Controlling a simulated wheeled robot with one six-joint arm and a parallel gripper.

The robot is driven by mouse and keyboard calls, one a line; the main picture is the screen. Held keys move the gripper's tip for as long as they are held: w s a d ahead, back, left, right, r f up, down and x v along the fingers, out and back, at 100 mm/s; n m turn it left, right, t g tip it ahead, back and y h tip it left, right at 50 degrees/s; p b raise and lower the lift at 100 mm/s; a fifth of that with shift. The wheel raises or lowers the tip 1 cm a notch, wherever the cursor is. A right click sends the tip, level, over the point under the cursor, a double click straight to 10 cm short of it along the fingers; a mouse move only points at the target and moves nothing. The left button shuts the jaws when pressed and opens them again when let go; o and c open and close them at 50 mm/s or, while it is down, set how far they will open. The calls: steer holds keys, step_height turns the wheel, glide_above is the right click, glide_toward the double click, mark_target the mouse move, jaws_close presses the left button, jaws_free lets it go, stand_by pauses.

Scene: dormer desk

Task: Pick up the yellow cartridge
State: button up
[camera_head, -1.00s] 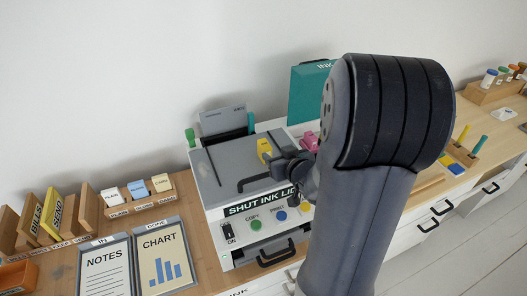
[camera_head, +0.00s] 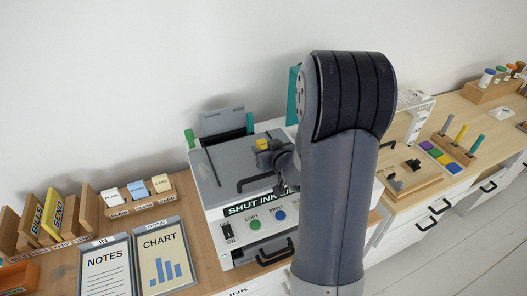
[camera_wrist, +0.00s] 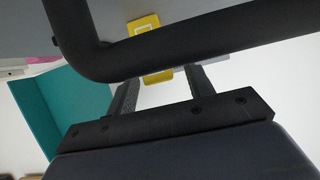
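The yellow cartridge (camera_head: 262,144) shows above the right part of the grey printer lid (camera_head: 225,165); my gripper hides its lower part. It also shows in the wrist view (camera_wrist: 144,25), crossed by a dark curved bar. My gripper (camera_head: 275,155) is beside the cartridge at its right. In the wrist view my two fingers (camera_wrist: 160,85) are apart, with part of the yellow between them and pale gaps at its sides. Their tips are hidden behind the bar, so contact cannot be told.
The lid has a black handle (camera_head: 255,183) close to my gripper. A teal panel (camera_head: 293,95) stands behind, partly covered by my arm. A pink object (camera_wrist: 55,41) shows at the wrist view's left edge. Card holders and trays stand left; a wooden tool board (camera_head: 412,180) lies right.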

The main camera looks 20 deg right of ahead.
steer(key=c, duration=0.9)
steer(key=shift+r, duration=0.1)
steer(key=shift+c, duration=0.2)
